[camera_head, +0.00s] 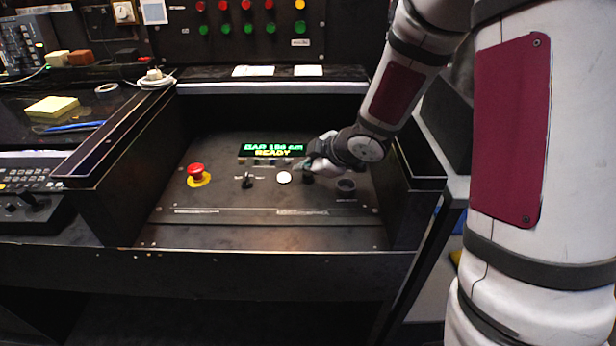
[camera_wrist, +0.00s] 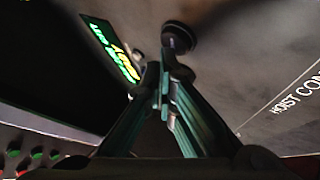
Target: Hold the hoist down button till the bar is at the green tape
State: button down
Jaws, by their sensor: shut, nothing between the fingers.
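A dark console panel (camera_head: 222,215) stands ahead in the head view. Its lit display (camera_head: 272,150) reads "BAR", a number I cannot read surely, and "READY"; it also shows tilted in the wrist view (camera_wrist: 112,47). My gripper (camera_head: 312,169) is shut and empty, low over the panel just right of a white round button (camera_head: 284,177). A black round control (camera_wrist: 179,36) lies just beyond my fingertips (camera_wrist: 168,76) in the wrist view; I cannot tell whether they touch. No hoist down label is readable. The bar and the green tape are not in view.
A red mushroom button (camera_head: 196,170) on a yellow base and a small black switch (camera_head: 248,181) sit to the left. A dark round control (camera_head: 346,186) sits to the right. Raised console sides bound the panel. Part of a "HOIST CON" label (camera_wrist: 297,92) shows.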

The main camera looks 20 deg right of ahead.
aim_at(306, 178)
jog(key=shift+f+b, duration=0.3)
jog(key=shift+f, duration=0.15)
dwell(1.8)
jog(key=shift+r, duration=0.1)
dwell(2.6)
jog(key=shift+r+p, duration=0.75)
jog(key=shift+p, duration=0.1)
jog(key=shift+r, duration=0.1)
notch_tip(306, 178, up, 5)
jog(key=p, duration=0.5)
dwell(1.4)
